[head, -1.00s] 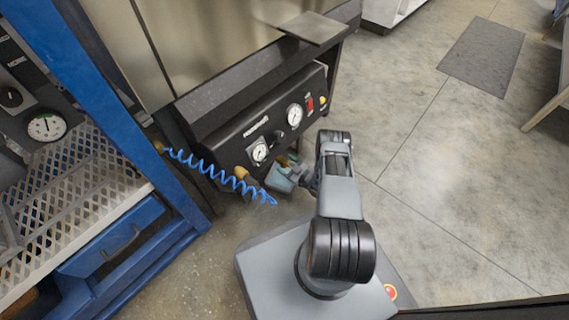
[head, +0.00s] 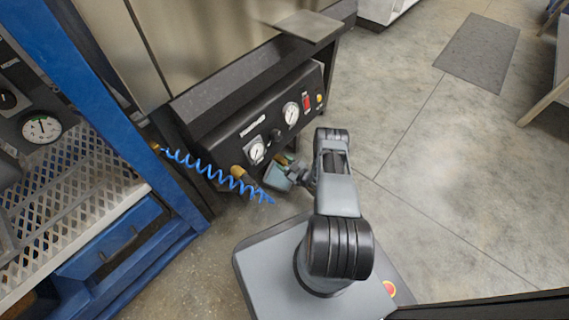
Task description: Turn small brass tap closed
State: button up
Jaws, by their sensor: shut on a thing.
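My gripper (head: 277,174) is low at the front of the black control panel, below its gauges, at the end of my grey arm. It is shut on the small brass tap, which the gripper and wrist mostly hide. The tap's handle angle cannot be made out. A brass-coloured fitting (head: 238,171) sits on the panel's lower edge just left of the gripper, close to the coiled blue hose.
The coiled blue hose (head: 205,168) hangs left of my gripper. A blue rack (head: 100,110) stands at left. The floor at right is open.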

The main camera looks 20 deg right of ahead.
jog(key=shift+m, duration=2.7)
jog(key=o, duration=0.9)
